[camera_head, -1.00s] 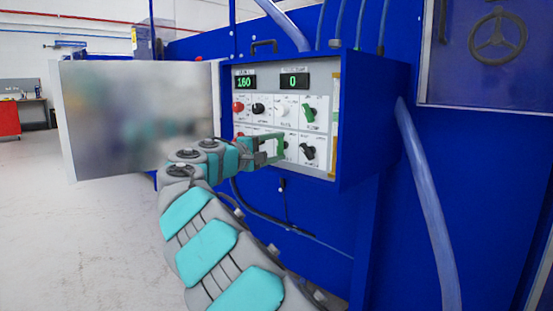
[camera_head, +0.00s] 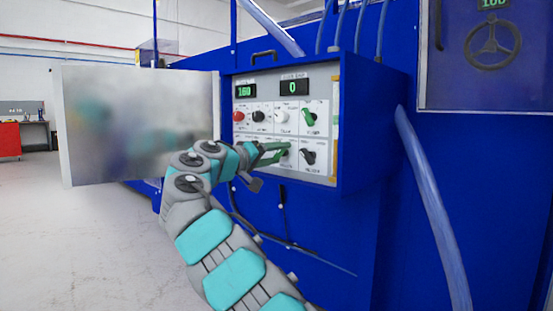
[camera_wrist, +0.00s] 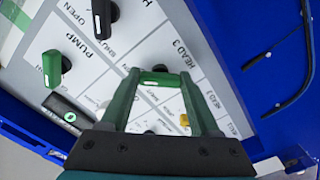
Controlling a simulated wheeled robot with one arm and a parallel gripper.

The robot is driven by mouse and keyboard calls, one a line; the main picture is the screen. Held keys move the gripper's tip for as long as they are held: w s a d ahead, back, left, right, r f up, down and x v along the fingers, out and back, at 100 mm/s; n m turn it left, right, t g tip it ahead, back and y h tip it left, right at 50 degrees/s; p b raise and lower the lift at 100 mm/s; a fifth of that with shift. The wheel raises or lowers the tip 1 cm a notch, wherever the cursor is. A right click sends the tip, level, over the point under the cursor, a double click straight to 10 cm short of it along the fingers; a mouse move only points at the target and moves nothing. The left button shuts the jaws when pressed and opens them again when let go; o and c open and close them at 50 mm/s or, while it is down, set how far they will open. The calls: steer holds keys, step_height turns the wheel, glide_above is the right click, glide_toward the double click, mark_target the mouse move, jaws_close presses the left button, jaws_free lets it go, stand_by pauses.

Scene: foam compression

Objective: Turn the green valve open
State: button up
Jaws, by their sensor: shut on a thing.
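The control panel has two rows of knobs. A green knob (camera_head: 310,118) sits at the right of the upper row; it also shows at the left in the wrist view (camera_wrist: 55,68). My gripper (camera_head: 285,152) is at the lower row, left of a black knob (camera_head: 308,156). In the wrist view, the green fingers of my gripper (camera_wrist: 160,82) are on both sides of a small knob (camera_wrist: 160,70) that looks green with a light mark, and are shut on it. In the head view my fingers largely hide this knob.
The panel's displays (camera_head: 293,87) read 160 and 0. An open grey door (camera_head: 135,125) stands left of my arm. Blue cabinet walls frame the panel, and a thick hose (camera_head: 430,200) hangs at right. The floor at left is clear.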

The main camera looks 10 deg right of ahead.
steer(key=shift+f+m, duration=0.1)
steer(key=shift+m, duration=0.2)
stand_by(0.4)
steer(key=o, duration=1.4)
steer(key=shift+c, duration=0.2)
steer(key=v, duration=0.7)
steer(key=shift+s+a, duration=0.25)
steer(key=shift+a, duration=0.05)
